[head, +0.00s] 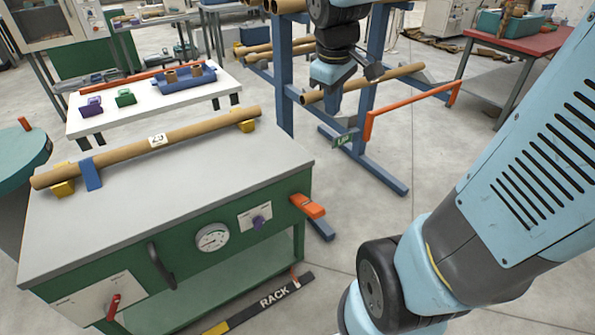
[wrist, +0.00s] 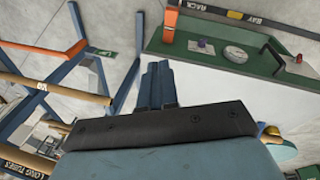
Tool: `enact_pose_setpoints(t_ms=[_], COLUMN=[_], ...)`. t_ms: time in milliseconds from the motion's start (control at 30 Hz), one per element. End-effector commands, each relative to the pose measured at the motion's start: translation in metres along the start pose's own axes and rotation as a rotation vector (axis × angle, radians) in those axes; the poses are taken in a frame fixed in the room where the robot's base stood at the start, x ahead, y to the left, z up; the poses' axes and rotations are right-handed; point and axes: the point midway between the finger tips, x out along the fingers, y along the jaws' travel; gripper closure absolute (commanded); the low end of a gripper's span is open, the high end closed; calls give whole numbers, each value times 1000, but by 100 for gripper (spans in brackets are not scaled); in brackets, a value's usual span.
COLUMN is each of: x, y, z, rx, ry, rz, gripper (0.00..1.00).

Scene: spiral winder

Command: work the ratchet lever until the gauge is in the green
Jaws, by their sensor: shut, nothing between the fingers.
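The green-fronted bench (head: 235,172) carries a round white dial gauge (head: 212,237) on its front. I cannot read the needle or a green band at this size. An orange lever handle (head: 308,205) sticks out at the bench's right end, and a red lever (head: 113,307) sits on a white plate at the front left. I cannot tell which is the ratchet lever. My gripper (head: 335,82) is raised beyond the bench's right end, apart from both levers. In the wrist view its blue fingers (wrist: 158,85) are together and empty; the gauge (wrist: 236,54) and orange handle (wrist: 168,28) show upside down.
A long brown tube (head: 200,130) lies on yellow supports on the bench top. A purple knob (head: 262,222) and a black handle (head: 160,265) are on the front. A blue rack frame (head: 285,85) with an orange bar (head: 412,107) stands behind.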

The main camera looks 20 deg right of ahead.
Motion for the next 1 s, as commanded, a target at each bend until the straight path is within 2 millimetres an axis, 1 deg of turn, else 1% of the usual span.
enact_pose_setpoints(t_ms=[33, 200, 367, 500, 567, 800, 900, 1000], x=[12, 48, 86, 122, 137, 204, 229, 250], y=[4, 14, 20, 24, 24, 21, 17, 14], z=[-7, -29, -47, -60, -66, -82, -87, -90], rx=[-54, -260, -453, -621, -693, -973, -1074, -1155], ry=[-28, -101, -154, -188, -198, -210, -202, -191], rz=[-16, -68, -134, -203, -235, -376, -433, -477], gripper=[100, 100, 100, 100, 100, 100, 100, 100])
